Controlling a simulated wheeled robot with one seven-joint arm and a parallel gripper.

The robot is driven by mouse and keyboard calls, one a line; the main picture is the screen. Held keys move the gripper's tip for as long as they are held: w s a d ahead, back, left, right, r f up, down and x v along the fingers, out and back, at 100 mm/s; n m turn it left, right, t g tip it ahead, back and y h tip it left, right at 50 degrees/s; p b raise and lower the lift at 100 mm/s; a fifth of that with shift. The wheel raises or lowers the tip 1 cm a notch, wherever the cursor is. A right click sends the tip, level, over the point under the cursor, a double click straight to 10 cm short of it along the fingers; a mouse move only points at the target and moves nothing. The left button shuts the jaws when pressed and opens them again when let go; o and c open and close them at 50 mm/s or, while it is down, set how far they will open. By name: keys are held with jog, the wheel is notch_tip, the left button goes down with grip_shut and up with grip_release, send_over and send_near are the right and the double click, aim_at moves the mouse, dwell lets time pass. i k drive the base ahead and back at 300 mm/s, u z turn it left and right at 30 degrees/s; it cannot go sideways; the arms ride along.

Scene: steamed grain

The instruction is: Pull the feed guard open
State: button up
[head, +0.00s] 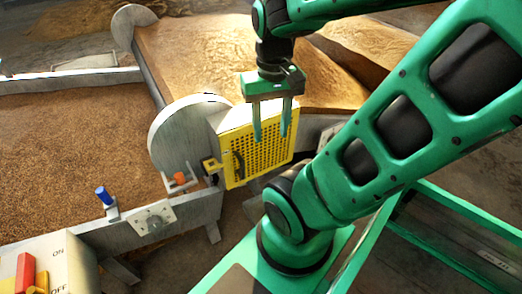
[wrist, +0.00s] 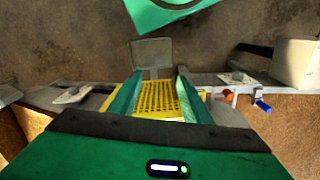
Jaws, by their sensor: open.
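The feed guard (head: 261,150) is a yellow perforated panel on the front of a grey housing, at the middle of the head view. A dark handle (head: 238,164) shows on its left part. The guard looks closed against the housing. My gripper (head: 271,138) is open and empty, with its fingers pointing down in front of the guard's upper part. In the wrist view the yellow guard (wrist: 158,98) lies between and beyond the two fingers. I cannot tell whether the fingers touch it. The handle is not clear in the wrist view.
A round grey disc (head: 186,132) stands left of the guard. An orange knob (head: 180,179) and a blue-topped lever (head: 104,196) sit on the trough edge. A control box (head: 52,262) with a red switch is at lower left. Grain fills the trough.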

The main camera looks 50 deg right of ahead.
aim_at(256, 154)
jog(key=u, duration=0.6)
jog(key=k, duration=1.75)
jog(key=z, duration=0.6)
jog(key=i, duration=1)
